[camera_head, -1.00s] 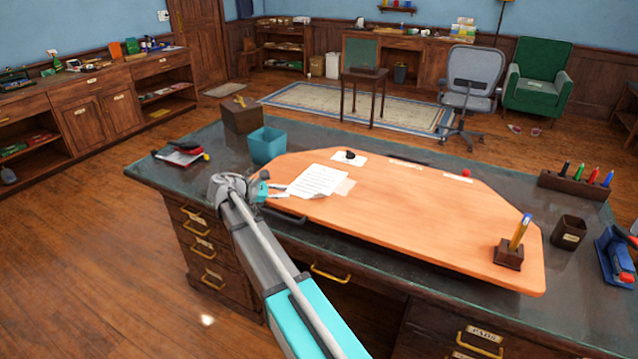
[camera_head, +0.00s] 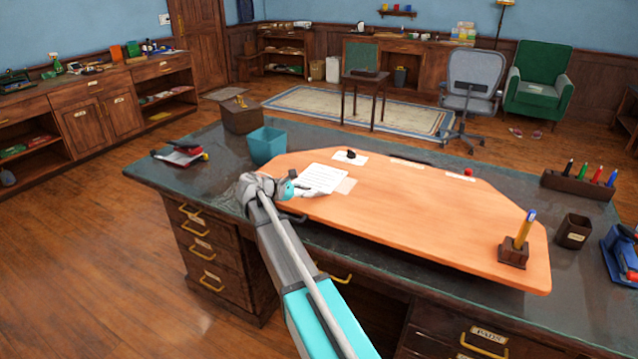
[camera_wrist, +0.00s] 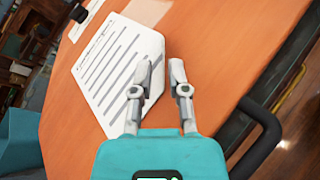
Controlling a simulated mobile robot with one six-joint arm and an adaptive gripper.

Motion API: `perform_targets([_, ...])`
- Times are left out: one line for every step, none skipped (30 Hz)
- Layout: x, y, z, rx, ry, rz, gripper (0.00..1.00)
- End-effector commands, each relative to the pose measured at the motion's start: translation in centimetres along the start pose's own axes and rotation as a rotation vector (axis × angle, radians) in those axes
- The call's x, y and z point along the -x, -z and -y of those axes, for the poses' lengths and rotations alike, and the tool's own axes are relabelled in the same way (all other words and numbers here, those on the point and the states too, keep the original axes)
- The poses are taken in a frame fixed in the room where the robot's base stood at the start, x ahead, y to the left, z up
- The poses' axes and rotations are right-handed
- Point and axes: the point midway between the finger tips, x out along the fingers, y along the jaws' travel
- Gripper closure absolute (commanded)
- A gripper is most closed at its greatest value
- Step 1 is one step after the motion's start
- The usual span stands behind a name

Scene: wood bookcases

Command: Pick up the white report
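The white report (camera_head: 326,175) is a sheet with dark printed lines. It lies on the orange desk board, near the board's left end, and also shows in the wrist view (camera_wrist: 112,62). My gripper (camera_head: 306,190) is at the report's near edge in the head view and covers part of it. In the wrist view my gripper (camera_wrist: 160,68) has its two fingers apart with a gap between them. The left finger overlaps the report's edge and the right finger is over bare board. I cannot tell whether the fingers touch the paper.
The orange board (camera_head: 420,220) lies on the dark desk. A teal bin (camera_head: 267,146) stands left of the report, with a wooden box (camera_head: 241,118) behind it. A small white paper with a dark object (camera_head: 350,156) lies behind the report. The board's middle is clear.

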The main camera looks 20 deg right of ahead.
Motion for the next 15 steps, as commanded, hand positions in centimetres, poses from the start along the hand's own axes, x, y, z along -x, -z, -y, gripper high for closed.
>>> perform_targets([0.0, 0.0, 0.0, 0.000, 0.000, 0.000, 0.79])
perform_targets([0.0, 0.0, 0.0, 0.000, 0.000, 0.000, 0.79])
perform_targets([0.0, 0.0, 0.0, 0.000, 0.000, 0.000, 0.79])
perform_targets([0.0, 0.0, 0.0, 0.000, 0.000, 0.000, 0.79])
perform_targets([0.0, 0.0, 0.0, 0.000, 0.000, 0.000, 0.79])
perform_targets([0.0, 0.0, 0.0, 0.000, 0.000, 0.000, 0.79])
perform_targets([0.0, 0.0, 0.0, 0.000, 0.000, 0.000, 0.79])
perform_targets([-0.1, 0.0, 0.0, 0.000, 0.000, 0.000, 0.79])
perform_targets([-0.1, 0.0, 0.0, 0.000, 0.000, 0.000, 0.79])
perform_targets([-0.2, 0.0, 0.0, 0.000, 0.000, 0.000, 0.79])
perform_targets([-0.3, 0.0, 0.0, 0.000, 0.001, 0.000, 0.79])
perform_targets([-0.5, -0.1, 0.1, 0.000, 0.001, 0.000, 0.79])
perform_targets([-0.7, -0.1, 0.1, 0.000, 0.001, 0.000, 0.79])
perform_targets([-1.0, -0.1, 0.1, -0.001, 0.001, 0.001, 0.79])
perform_targets([-1.4, -0.1, 0.2, -0.001, 0.001, 0.001, 0.79])
